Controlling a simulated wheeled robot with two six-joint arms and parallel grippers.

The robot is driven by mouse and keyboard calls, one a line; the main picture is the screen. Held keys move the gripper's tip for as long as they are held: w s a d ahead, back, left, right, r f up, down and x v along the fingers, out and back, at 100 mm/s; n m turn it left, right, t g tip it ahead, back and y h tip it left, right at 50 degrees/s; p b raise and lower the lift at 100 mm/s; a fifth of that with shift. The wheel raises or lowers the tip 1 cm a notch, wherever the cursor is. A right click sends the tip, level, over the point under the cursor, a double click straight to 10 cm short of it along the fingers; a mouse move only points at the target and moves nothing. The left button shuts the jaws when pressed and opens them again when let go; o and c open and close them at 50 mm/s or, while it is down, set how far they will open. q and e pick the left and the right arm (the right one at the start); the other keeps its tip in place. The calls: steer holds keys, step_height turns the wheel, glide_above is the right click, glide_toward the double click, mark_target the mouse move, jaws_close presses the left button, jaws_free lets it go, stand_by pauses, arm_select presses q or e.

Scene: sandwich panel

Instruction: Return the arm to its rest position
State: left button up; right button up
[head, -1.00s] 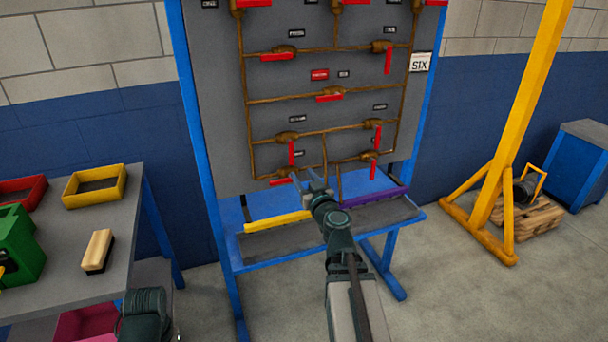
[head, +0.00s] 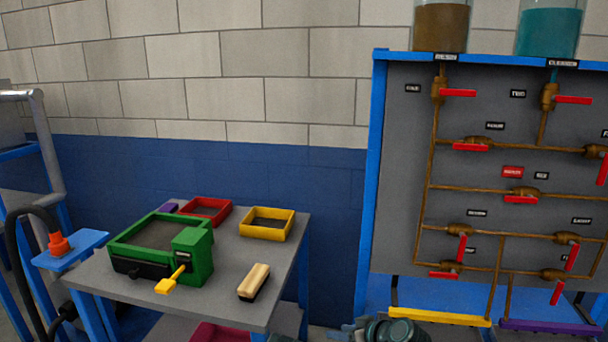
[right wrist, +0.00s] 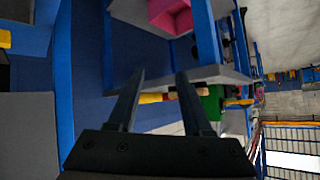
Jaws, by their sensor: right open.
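My right gripper (head: 352,328) shows only in part at the bottom edge of the head view, in front of the gap between the table and the pipe panel. In the right wrist view its two dark fingers (right wrist: 161,76) are apart with nothing between them. That view is turned on its side, with the table's grey edge (right wrist: 220,76) and a pink bin (right wrist: 170,15) beyond the fingers. My left gripper is not in view.
The panel (head: 400,150) with red-handled valves stands at right, with a yellow tray (head: 440,317) and purple tray (head: 550,327) below. The grey table (head: 215,305) at left holds a green box (head: 192,255), a brush (head: 254,282), red bin (head: 207,210) and yellow bin (head: 267,224).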

steer(key=s+a+f+m+g+h, duration=0.15)
steer(key=s+f+g+h, duration=0.25)
steer(key=s, duration=0.4)
steer(key=s+a+f+g+h, duration=0.3)
steer(key=s+f+g, duration=0.15)
steer(key=s, duration=0.45)
step_height(320, 180, up, 14)
steer(key=p, duration=1.4)
steer(key=shift+d+h, duration=0.3)
steer(key=shift+h, duration=0.1)
